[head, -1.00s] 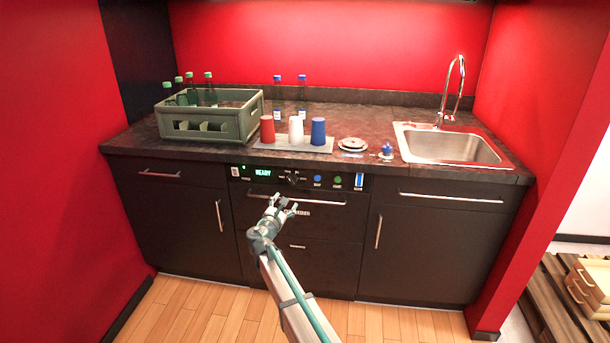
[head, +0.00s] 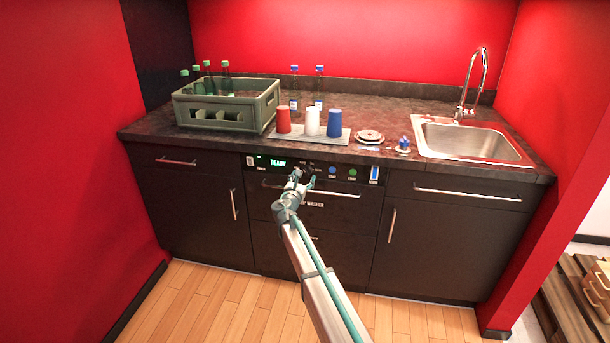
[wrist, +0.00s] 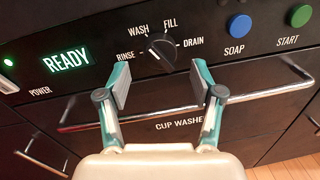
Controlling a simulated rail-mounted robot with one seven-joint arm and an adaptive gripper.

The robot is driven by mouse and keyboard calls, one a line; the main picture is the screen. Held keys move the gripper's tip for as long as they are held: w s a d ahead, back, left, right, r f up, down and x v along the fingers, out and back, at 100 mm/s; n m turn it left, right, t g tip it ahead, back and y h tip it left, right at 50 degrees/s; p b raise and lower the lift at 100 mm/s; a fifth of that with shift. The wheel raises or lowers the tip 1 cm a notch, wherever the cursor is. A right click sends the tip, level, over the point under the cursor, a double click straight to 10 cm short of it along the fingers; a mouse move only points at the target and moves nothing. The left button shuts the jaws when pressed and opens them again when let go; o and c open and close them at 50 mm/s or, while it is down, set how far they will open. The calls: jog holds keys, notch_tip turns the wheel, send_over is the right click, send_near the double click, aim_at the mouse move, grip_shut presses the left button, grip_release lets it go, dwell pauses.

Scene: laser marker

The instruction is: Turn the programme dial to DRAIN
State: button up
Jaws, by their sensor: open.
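The programme dial (wrist: 161,50) is a small black knob on the cup washer's front panel, ringed by the words RINSE, WASH, FILL and DRAIN. A pale mark shows on its left side, toward RINSE, but the exact setting is hard to tell. The DRAIN label (wrist: 190,43) is to the right of the dial. My gripper (wrist: 160,82) is open and empty, its fingers to the lower left and lower right of the dial, apart from it. In the head view my gripper (head: 304,178) is in front of the panel and largely hides the dial.
The green READY display (wrist: 66,60) is left of the dial. The blue SOAP button (wrist: 239,25) and green START button (wrist: 300,15) are to its right. A bar handle (wrist: 255,97) runs below the panel. A crate (head: 225,118) and cups stand on the counter above.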

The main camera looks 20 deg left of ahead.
aim_at(307, 171)
jog(key=shift+w+a, duration=0.15)
jog(key=shift+w, duration=1.2)
jog(key=c, duration=1.1)
jog(key=shift+c, duration=0.2)
